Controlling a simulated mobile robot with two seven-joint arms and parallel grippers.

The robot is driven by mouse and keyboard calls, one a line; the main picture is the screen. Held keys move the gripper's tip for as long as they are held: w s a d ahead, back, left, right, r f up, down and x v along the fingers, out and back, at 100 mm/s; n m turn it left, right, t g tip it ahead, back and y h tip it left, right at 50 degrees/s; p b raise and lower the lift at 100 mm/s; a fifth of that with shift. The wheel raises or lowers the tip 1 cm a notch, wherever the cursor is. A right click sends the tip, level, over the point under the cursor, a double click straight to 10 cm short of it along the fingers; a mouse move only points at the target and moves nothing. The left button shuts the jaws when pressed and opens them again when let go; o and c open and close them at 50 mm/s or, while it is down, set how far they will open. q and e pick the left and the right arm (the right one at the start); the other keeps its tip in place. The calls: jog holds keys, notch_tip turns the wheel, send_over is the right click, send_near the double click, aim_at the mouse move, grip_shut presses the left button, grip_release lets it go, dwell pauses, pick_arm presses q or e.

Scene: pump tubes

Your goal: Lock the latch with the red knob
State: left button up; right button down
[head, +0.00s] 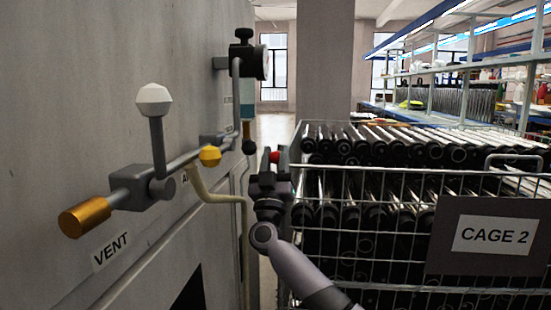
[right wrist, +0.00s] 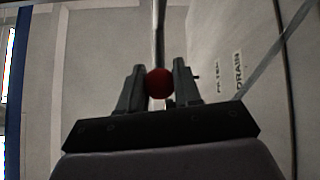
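The red knob (head: 275,157) shows just above my right gripper (head: 270,172) in the head view, between the grey wall and the cage. In the right wrist view the red knob (right wrist: 158,84) sits between the two fingers of my right gripper (right wrist: 159,86). It fills the gap, and both fingers appear to touch it. A thin grey rod (right wrist: 158,35) runs up from behind the knob in that view. The rest of the latch is mostly hidden behind the gripper in the head view. My left gripper is not in view.
On the wall at left are a lever with a white knob (head: 153,98), an orange cylinder end (head: 85,217) and a yellow knob (head: 210,156). A wire cage of tubes with a CAGE 2 sign (head: 492,236) stands close on the right.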

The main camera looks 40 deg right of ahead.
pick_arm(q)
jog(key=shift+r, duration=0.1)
